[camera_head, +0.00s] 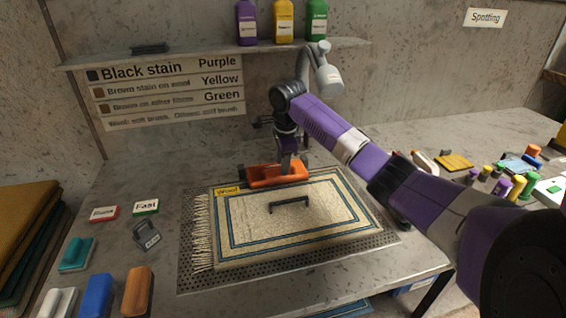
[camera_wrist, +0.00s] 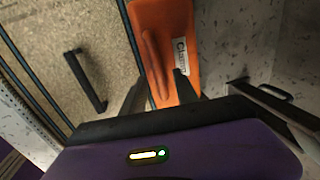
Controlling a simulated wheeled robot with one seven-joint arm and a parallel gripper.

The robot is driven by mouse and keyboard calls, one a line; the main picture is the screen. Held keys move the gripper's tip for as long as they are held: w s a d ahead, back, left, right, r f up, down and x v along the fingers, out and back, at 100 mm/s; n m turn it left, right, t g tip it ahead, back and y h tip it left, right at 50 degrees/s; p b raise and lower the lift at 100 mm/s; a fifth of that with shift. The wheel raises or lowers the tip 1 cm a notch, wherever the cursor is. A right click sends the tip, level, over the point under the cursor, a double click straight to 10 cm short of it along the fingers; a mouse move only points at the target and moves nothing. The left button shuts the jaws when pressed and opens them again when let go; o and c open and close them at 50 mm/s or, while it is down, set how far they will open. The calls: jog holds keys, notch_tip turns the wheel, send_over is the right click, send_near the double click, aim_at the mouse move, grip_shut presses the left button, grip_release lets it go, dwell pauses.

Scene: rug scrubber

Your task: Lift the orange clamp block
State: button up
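The orange clamp block (camera_head: 275,177) lies along the back edge of the cream wool rug (camera_head: 275,236). It has a raised ridge and a white label, part of which reads "Clamp" in the wrist view (camera_wrist: 166,30). My gripper (camera_head: 288,164) points down at the block from above. In the wrist view my two fingers (camera_wrist: 158,90) are apart, with orange surface and the lower end of the ridge showing between them. The fingers do not visibly pinch the ridge. Whether the fingertips touch the block's top is not clear.
A black handle (camera_head: 289,203) stands on the rug. The rug lies on a dark perforated mat (camera_head: 190,278). Brushes and a grey tool (camera_head: 146,236) are at the left. Small bottles (camera_head: 500,185) stand at the right. A shelf (camera_head: 200,53) with bottles hangs behind.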

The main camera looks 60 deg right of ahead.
grip_shut()
dwell(1.4)
